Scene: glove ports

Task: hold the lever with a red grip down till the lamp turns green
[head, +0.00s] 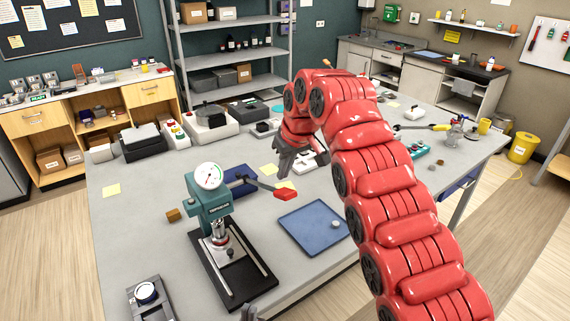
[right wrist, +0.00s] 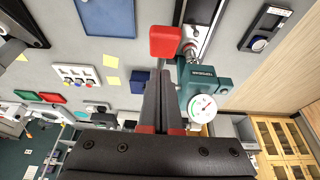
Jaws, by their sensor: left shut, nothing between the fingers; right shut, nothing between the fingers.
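The lever's red grip (head: 285,194) sticks out to the right of a teal press (head: 208,200) with a white dial on top. The lever slopes slightly downward towards the grip. In the right wrist view, the red grip (right wrist: 165,41) lies just past the tips of my right gripper (right wrist: 160,73), whose fingers are together and empty. In the head view, my right gripper (head: 285,176) is just above and behind the grip; I cannot tell whether they touch. My left gripper (head: 249,311) shows only in part at the bottom edge, shut. I cannot make out a lamp.
A blue mat (head: 310,228) with a small round object lies right of the press. A dark device (head: 148,294) stands at the front left.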

